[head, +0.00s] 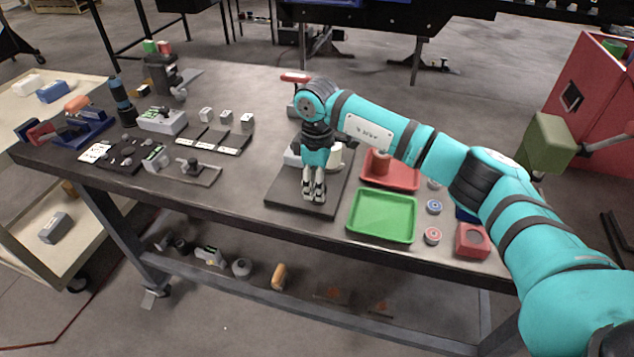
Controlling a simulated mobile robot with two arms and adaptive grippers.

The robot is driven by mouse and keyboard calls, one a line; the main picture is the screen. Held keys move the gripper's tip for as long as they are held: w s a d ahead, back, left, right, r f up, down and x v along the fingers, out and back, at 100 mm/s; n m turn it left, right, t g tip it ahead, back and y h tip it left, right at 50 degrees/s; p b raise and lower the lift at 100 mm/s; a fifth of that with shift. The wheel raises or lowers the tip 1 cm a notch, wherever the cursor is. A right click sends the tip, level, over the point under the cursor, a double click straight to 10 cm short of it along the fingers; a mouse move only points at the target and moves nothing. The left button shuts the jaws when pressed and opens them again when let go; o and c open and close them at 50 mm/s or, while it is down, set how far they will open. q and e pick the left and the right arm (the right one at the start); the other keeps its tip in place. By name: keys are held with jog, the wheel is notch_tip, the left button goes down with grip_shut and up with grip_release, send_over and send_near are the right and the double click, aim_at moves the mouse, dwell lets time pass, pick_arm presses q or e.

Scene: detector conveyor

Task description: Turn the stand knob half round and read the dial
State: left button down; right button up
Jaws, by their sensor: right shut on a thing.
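My right gripper (314,197) points down over a dark flat base plate (285,196) near the front middle of the bench. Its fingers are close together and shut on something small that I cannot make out. A white block (292,156) and a cream cylinder (335,156) stand on the plate behind the gripper, partly hidden by my right wrist. I cannot tell a knob or a dial face apart here. A post with a red top (295,77) stands behind my right arm. My left gripper is not in view.
A green tray (381,240) and a red tray (405,178) lie right of the plate, with round pieces and a red box (472,241) beyond. Small blocks, instruments and a dark stand (165,75) fill the left side. The bench middle behind the plate is fairly clear.

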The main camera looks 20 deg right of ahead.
jog(key=shift+w+r, duration=0.1)
jog(key=shift+r, duration=0.05)
jog(key=o, duration=1.2)
jog(key=shift+c, duration=0.2)
notch_tip(320, 180, up, 12)
